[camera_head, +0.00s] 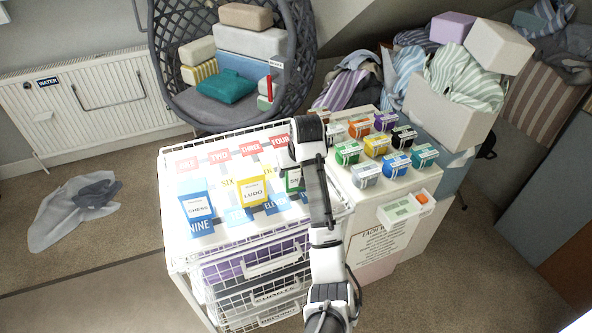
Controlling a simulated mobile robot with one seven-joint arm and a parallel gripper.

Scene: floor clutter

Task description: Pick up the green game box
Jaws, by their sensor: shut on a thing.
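The green game box (293,184) stands upright at the right side of the white wire-basket unit's top, with a white label on its front. My arm hides its right side. My gripper (293,164) is at the box's top edge and shut on it; the fingers themselves are mostly hidden by my wrist. A yellow LUDO box (252,188) stands just left of it, and a blue CHESS box (196,205) stands farther left. I cannot tell whether the green box is lifted off the top.
Numbered cards, such as the blue NINE card (201,227), lie on the same top. A white cabinet (385,200) with several coloured small boxes stands close on the right. A hanging chair (225,60) with cushions is behind.

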